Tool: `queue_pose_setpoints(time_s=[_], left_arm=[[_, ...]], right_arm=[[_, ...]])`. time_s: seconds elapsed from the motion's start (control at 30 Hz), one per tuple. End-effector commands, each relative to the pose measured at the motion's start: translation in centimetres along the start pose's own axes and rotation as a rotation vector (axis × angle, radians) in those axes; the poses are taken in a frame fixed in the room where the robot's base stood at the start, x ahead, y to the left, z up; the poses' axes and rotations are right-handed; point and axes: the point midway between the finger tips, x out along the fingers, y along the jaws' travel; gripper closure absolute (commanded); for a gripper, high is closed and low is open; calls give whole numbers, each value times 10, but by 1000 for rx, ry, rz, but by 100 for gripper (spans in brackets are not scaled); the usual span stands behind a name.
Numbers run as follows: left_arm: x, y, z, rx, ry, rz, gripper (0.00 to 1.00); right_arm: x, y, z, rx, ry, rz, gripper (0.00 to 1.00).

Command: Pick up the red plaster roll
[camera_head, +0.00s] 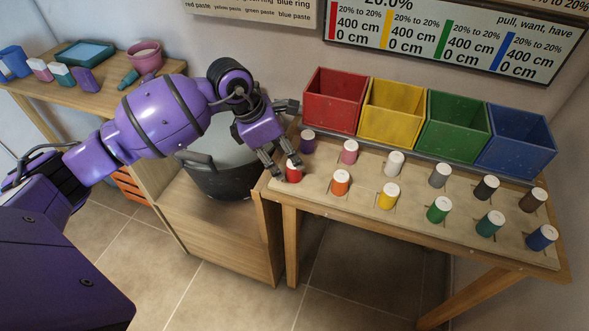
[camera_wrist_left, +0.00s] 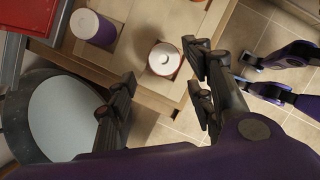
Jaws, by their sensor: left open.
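The red plaster roll (camera_head: 292,173), red with a white top, stands upright at the front left corner of the wooden rack board (camera_head: 318,203). My left gripper (camera_head: 282,164) is open right at the roll, with its fingers pointing down beside it. In the left wrist view, the roll's white top (camera_wrist_left: 165,58) shows between the spread fingers (camera_wrist_left: 160,72), nearer the right finger. Whether a finger touches it I cannot tell.
A purple roll (camera_head: 307,141) stands just behind the red one, an orange roll (camera_head: 340,182) to its right. Several other coloured rolls fill the board. Red (camera_head: 334,98), yellow, green and blue bins line the back. A black bucket (camera_head: 222,176) stands left of the table.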

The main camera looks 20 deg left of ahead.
Motion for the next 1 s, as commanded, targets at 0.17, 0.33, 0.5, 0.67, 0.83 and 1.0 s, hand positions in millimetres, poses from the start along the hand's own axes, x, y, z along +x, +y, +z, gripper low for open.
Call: queue_pose_setpoints(time_s=[0.17, 0.33, 0.5, 0.67, 0.83, 1.0], left_arm=[[25, -6, 5, 0, -4, -1, 52], [41, -5, 4, 0, -3, 0, 52], [43, -5, 4, 0, -3, 1, 52], [43, -5, 4, 0, -3, 0, 65], [43, -5, 4, 0, -3, 0, 87], [42, -5, 4, 0, -4, 0, 100]], right_arm=[[-2, 1, -9, -2, 11, -1, 60], [-2, 1, -12, -4, 14, -3, 60], [-1, 0, -12, -6, 14, -4, 60], [-1, 0, -13, -7, 15, -5, 60], [-1, 0, -13, -7, 16, -5, 60], [-1, 0, -13, -7, 16, -5, 60]])
